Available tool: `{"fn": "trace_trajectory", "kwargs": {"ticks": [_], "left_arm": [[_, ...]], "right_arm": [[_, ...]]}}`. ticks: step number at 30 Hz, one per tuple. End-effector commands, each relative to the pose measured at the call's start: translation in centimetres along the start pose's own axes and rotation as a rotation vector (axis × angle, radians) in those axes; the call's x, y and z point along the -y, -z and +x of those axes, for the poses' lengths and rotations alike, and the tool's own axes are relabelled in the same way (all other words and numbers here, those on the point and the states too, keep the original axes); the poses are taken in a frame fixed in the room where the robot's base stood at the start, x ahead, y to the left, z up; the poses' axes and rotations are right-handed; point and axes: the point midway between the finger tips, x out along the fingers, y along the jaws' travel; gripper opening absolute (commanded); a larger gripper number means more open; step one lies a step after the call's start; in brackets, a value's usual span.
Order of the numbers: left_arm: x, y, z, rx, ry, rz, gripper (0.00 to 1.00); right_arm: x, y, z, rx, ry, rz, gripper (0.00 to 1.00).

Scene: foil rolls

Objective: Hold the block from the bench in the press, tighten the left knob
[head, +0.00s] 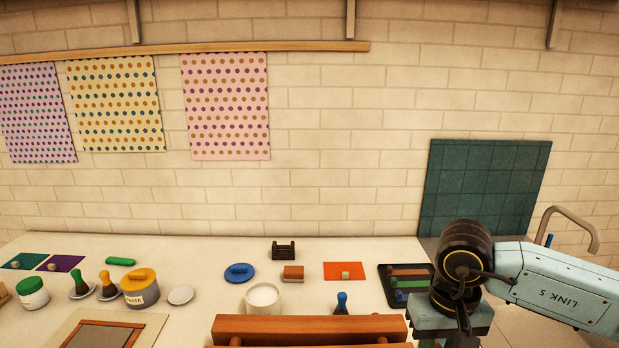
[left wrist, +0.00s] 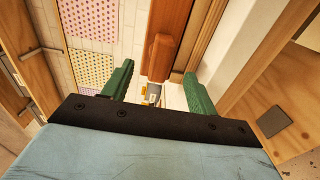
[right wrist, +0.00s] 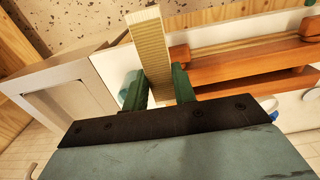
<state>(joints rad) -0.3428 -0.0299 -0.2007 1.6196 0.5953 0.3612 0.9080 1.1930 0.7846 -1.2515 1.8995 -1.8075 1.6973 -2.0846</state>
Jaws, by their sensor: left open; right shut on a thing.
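The reddish-brown wooden press (head: 310,328) shows at the bottom edge of the head view, with its lower part cut off. The right wrist view shows its long bars (right wrist: 245,75). My right gripper (right wrist: 157,72) is shut on a pale, ribbed block (right wrist: 147,40), which sticks up past the fingers beside the end of the bars. I cannot tell whether the block sits between the bars. My left gripper (left wrist: 158,72) is open. A reddish wooden piece that looks like the left knob (left wrist: 160,55) shows between and beyond its fingers, apparently untouched.
Behind the press are a white pot (head: 263,298), a blue dish (head: 239,273), an orange card (head: 344,271) and a dark tray (head: 405,290). My right arm covers the bench's right side.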

Motion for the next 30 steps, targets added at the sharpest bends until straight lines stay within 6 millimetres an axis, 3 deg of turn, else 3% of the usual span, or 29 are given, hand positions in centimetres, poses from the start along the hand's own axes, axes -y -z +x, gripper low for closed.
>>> {"fn": "trace_trajectory", "kwargs": {"ticks": [4,20,25,30], "left_arm": [[0.0,0.0,0.9,0.0,0.001,0.0,0.58],[0.0,0.0,0.9,0.0,0.002,-0.001,0.58],[0.0,0.0,0.9,0.0,0.001,-0.001,0.58],[0.0,0.0,0.9,0.0,0.002,-0.001,0.58]], "right_arm": [[0.0,0.0,0.0,-0.001,0.0,0.0,0.0],[0.4,0.6,0.0,-0.002,0.004,0.031,0.0],[2.4,3.5,0.3,-0.003,0.018,0.207,0.0],[5.9,7.6,0.7,0.0,0.035,0.505,0.0]]}}
